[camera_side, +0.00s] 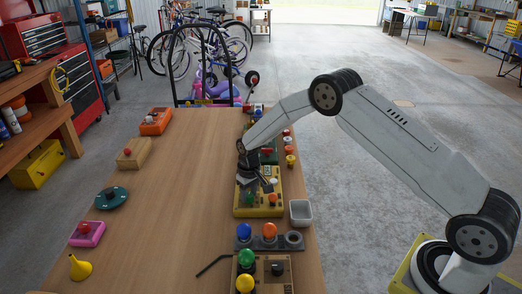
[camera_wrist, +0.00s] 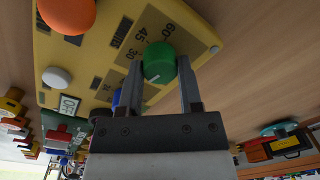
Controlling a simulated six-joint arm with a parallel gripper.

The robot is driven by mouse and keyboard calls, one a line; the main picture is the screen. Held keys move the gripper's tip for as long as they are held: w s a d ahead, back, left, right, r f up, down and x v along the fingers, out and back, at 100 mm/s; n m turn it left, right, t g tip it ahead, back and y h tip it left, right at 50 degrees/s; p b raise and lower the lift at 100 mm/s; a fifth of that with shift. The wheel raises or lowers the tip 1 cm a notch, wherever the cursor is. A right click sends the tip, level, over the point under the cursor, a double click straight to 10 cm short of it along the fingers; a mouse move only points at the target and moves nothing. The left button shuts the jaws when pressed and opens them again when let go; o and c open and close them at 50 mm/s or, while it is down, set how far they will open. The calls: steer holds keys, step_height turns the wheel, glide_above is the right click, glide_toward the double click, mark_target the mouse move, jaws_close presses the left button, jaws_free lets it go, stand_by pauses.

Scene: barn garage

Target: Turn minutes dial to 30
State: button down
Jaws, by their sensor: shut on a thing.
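A yellow control panel (camera_side: 245,211) lies on the wooden table, and its face fills much of the wrist view (camera_wrist: 85,55). My gripper (camera_wrist: 162,75) is closed around a green dial (camera_wrist: 159,60), one finger on each side. Beside the dial are printed numbers (camera_wrist: 140,35), of which 60, 45 and 30 can be read, and a partly legible label starting "MIN" (camera_wrist: 122,28). A pale pointer mark shows on the dial's lower edge in the wrist view; the exact number it faces is hard to tell. In the side view the arm reaches down over the panel from the right.
The panel also carries an orange knob (camera_wrist: 66,14), a white button (camera_wrist: 57,77) and an OFF label (camera_wrist: 69,105). A grey strip with coloured knobs (camera_side: 269,244) is in front. The table's middle left is clear.

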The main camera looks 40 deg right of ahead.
mark_target(250, 194)
steer(key=m, duration=0.4)
steer(key=shift+m, duration=0.3)
steer(key=m, duration=0.4)
steer(key=shift+m, duration=0.4)
steer(key=shift+c, duration=1.4)
jaws_free()
steer(key=shift+r, duration=0.2)
step_height(250, 194, up, 7)
steer(key=shift+s+d+f, duration=0.1)
steer(key=shift+s+f, duration=0.05)
steer(key=shift+r, duration=0.4)
